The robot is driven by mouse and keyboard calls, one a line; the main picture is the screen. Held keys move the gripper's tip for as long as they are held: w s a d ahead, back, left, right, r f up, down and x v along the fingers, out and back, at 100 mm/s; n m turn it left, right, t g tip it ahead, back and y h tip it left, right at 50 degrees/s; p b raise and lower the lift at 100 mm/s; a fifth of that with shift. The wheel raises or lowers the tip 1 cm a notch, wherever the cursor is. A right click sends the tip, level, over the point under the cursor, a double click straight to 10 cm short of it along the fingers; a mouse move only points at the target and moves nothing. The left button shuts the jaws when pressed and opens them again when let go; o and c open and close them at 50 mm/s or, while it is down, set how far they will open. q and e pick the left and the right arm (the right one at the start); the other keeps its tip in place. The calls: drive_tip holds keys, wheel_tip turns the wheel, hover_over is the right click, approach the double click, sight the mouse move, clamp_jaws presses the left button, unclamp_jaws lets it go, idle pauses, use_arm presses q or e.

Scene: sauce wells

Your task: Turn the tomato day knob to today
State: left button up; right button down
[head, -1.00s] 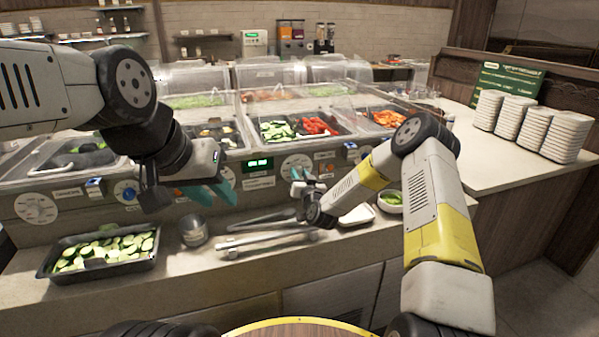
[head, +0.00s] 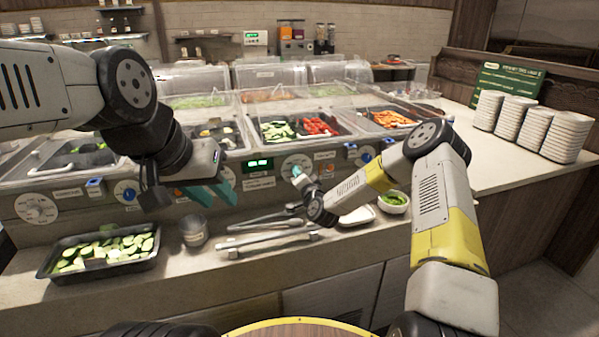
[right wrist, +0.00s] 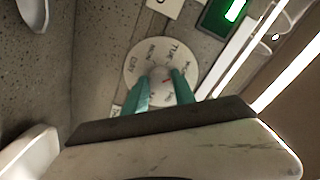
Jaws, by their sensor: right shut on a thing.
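A round white dial plate (head: 289,161) with a knob is on the counter's front panel, below the zucchini and red tomato pans. In the right wrist view the plate (right wrist: 134,66) shows day letters around its rim, TUE among them. My right gripper (right wrist: 164,86) has its teal fingers on both sides of the pale knob (right wrist: 159,73), shut on it. A small red mark shows on the knob; which day it points at is unclear. In the head view my right gripper (head: 299,176) covers part of the plate. My left gripper (head: 222,192) is open and empty before the panel.
A green-lit display (head: 258,165) is left of the dial. Other dials (head: 126,191) line the panel. Plate stacks (head: 515,118) stand right.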

idle(0.4)
drive_tip(key=c, duration=1)
unclamp_jaws()
drive_tip(key=shift+c, duration=0.2)
drive_tip(key=v, duration=0.7)
drive_tip(key=shift+s, duration=0.4)
drive_tip(key=shift+d, duration=0.15)
